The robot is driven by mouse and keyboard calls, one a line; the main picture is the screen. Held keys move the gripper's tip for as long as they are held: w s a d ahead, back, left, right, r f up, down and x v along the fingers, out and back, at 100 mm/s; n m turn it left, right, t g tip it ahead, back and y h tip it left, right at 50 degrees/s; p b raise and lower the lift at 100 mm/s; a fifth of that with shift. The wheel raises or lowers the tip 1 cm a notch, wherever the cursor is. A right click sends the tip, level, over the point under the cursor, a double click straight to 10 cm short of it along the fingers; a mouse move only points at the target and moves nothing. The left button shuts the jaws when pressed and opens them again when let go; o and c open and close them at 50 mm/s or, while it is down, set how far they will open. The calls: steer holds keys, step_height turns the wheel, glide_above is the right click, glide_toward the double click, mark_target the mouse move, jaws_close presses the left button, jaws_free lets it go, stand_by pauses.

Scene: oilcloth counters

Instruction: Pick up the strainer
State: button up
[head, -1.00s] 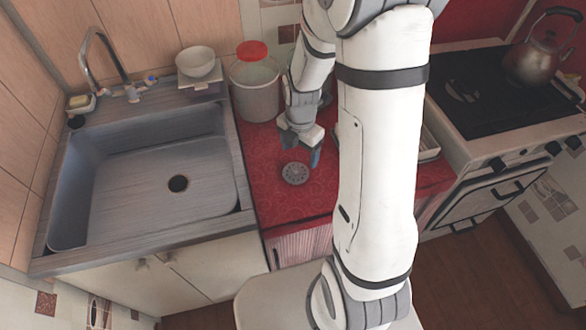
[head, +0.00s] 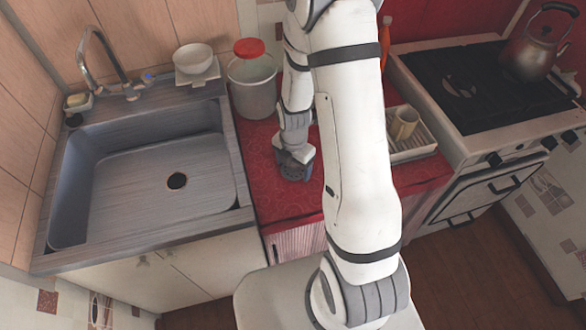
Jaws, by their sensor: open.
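The strainer is a small grey round disc with holes that lay on the red counter (head: 290,208). In the head view my gripper (head: 294,173) now covers its place, so I cannot make the strainer out clearly. My gripper is low over that spot, pointing down, with its jaws open. I cannot tell whether the fingers touch the strainer or stand around it.
A sink (head: 135,190) is left of the red counter. A jar with a red lid (head: 253,92) stands behind my gripper. A white rack (head: 420,141) holding a beige cup (head: 404,122) is to the right, beyond my arm. A stove with a kettle (head: 535,50) is farther right.

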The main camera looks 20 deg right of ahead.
mark_target(293, 165)
steer(key=c, duration=0.6)
steer(key=shift+r, duration=0.15)
steer(key=shift+c, duration=0.2)
step_height(293, 165, up, 10)
steer(key=shift+f, duration=0.1)
